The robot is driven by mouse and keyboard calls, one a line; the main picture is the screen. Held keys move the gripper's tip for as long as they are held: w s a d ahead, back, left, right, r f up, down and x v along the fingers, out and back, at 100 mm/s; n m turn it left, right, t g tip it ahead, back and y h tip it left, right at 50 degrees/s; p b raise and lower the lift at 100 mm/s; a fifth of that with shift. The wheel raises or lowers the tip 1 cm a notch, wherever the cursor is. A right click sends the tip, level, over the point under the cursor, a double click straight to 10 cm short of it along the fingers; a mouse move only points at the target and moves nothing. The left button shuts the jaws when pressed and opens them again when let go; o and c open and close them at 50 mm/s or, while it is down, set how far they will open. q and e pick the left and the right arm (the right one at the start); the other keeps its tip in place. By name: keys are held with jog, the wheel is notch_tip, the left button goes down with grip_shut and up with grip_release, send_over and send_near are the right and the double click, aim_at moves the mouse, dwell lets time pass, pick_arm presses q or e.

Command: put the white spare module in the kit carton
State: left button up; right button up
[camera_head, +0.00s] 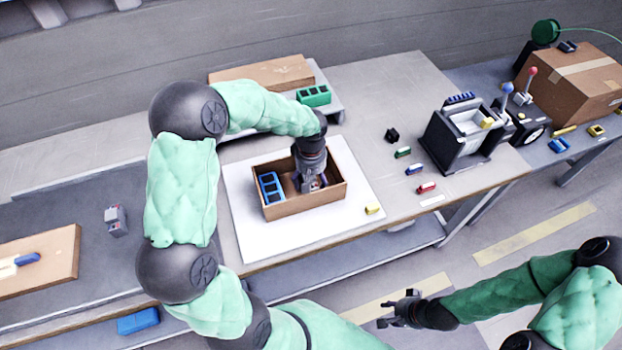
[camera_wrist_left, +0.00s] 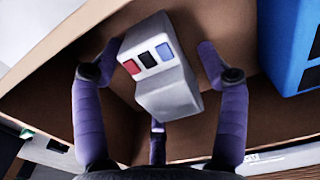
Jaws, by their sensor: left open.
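The kit carton (camera_head: 327,196) is an open brown box on a white mat on the middle table. My left gripper (camera_head: 309,183) reaches down inside it, right of a blue divided block (camera_head: 270,187). In the left wrist view a pale grey-white module (camera_wrist_left: 165,90) with red, black and blue squares lies between the open purple fingers, inside the carton walls. It looks tilted; I cannot tell whether it rests fully on the carton floor. The blue block also shows there (camera_wrist_left: 290,45). My right gripper (camera_head: 398,310) looks open and empty, low over the floor.
A similar grey module (camera_head: 116,220) stands on the left bench near a wooden board (camera_head: 40,262). Small coloured blocks and a black fixture (camera_head: 465,135) stand to the right.

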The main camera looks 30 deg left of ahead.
pick_arm(q)
notch_tip(320, 180, up, 12)
jog(key=p, duration=0.4)
jog(key=shift+r, duration=0.15)
